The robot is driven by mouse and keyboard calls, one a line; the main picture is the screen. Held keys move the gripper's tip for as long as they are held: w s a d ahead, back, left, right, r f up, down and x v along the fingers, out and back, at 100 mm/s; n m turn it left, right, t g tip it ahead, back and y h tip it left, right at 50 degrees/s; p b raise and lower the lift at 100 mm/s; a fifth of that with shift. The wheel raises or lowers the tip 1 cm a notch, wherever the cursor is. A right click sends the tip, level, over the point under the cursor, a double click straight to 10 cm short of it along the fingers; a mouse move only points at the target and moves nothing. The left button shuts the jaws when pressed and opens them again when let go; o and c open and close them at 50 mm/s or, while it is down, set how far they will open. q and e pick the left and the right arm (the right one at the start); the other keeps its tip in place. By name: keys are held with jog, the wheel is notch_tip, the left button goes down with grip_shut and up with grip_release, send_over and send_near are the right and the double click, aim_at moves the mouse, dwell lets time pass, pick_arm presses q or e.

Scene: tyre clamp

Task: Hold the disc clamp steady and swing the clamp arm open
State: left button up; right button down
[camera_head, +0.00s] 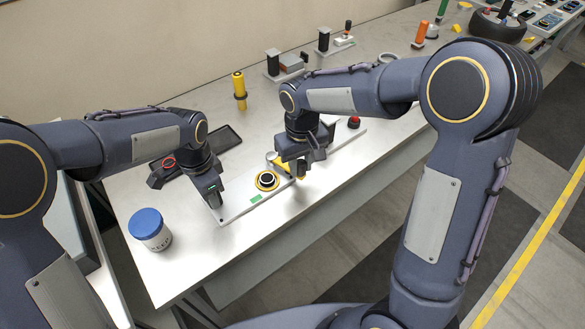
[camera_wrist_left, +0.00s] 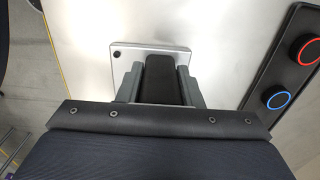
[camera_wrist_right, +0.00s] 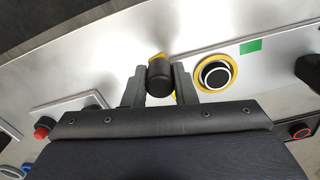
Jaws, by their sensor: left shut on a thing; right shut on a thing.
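The disc clamp's long pale base plate (camera_head: 236,211) lies on the table; a corner of it shows in the left wrist view (camera_wrist_left: 123,72). My left gripper (camera_head: 212,196) is shut on a black upright handle (camera_wrist_left: 162,82) at the plate's near left end. The black and white disc (camera_head: 267,179), ringed in yellow, sits on the plate between my grippers, uncovered; it also shows in the right wrist view (camera_wrist_right: 215,73). My right gripper (camera_head: 300,170) is shut on the black knob (camera_wrist_right: 160,79) of the yellow clamp arm (camera_head: 279,163). Most of the arm is hidden by the gripper.
A blue-lidded jar (camera_head: 150,229) stands at the table's left. A dark tray (camera_head: 224,141) with coloured rings lies behind my left gripper. A yellow cylinder (camera_head: 239,86) stands behind. A red button (camera_head: 354,122) is beyond my right gripper. The front table strip is clear.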

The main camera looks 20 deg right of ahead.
jog(key=shift+w+d+n, duration=0.75)
jog(key=shift+d+n, duration=0.15)
jog(key=shift+n, duration=0.3)
jog(key=shift+w+d+n, duration=0.5)
jog(key=shift+w+n, duration=0.25)
jog(key=shift+n, duration=0.45)
jog(key=c, duration=1.2)
grip_release()
jog(key=shift+o, duration=0.2)
notch_tip(320, 180, up, 12)
